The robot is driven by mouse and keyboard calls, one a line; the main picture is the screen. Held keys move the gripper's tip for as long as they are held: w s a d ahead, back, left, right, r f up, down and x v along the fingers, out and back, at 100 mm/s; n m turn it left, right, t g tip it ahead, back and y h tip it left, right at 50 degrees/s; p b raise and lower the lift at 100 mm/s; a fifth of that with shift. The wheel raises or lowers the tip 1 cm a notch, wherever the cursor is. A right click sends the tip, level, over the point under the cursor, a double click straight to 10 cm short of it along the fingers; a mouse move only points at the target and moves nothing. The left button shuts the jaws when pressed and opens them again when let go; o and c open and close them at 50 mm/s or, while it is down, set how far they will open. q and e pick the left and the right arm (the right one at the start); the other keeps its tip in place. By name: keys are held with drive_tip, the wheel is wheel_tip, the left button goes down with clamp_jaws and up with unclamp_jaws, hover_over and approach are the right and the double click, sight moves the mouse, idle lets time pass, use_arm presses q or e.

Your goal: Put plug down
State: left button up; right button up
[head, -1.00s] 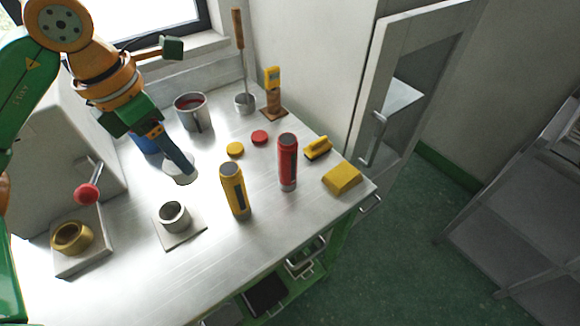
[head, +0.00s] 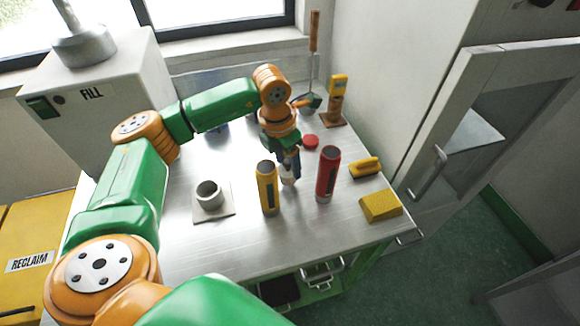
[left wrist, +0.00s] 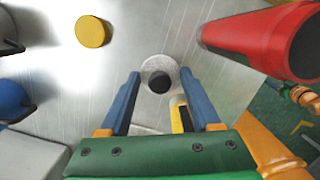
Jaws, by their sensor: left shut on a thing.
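The plug is a pale, round piece with a dark centre (left wrist: 171,63). In the head view the plug (head: 288,175) shows as a small whitish piece below the fingers. My left gripper (head: 291,165) reaches down over the table between the yellow cylinder and the red cylinder. In the left wrist view its two blue fingers (left wrist: 160,78) are on either side of the plug, shut on it. The arm and fingers hide part of the plug in the head view, and I cannot tell whether it touches the table. My right gripper is not in view.
A yellow cylinder (head: 267,190) and a red cylinder (head: 327,175) stand close on either side. A red cap (head: 310,142) lies behind. A grey cup on a plate (head: 210,196) is to the left. A yellow block (head: 380,206) is near the right edge. Bare tabletop (head: 240,248) lies in front.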

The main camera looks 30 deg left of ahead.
sight(282, 173)
use_arm(q)
drive_tip(key=shift+f, duration=1.1)
drive_tip(key=o, duration=1.4)
drive_tip(key=shift+r, duration=0.7)
drive_tip(key=r, duration=0.3)
drive_tip(key=s+r+b, duration=0.1)
drive_tip(key=r, duration=0.7)
drive_tip(key=shift+s+a+b, duration=0.25)
drive_tip(key=shift+s+b, duration=0.05)
drive_tip(key=shift+b, duration=0.05)
drive_tip(key=shift+f, duration=0.1)
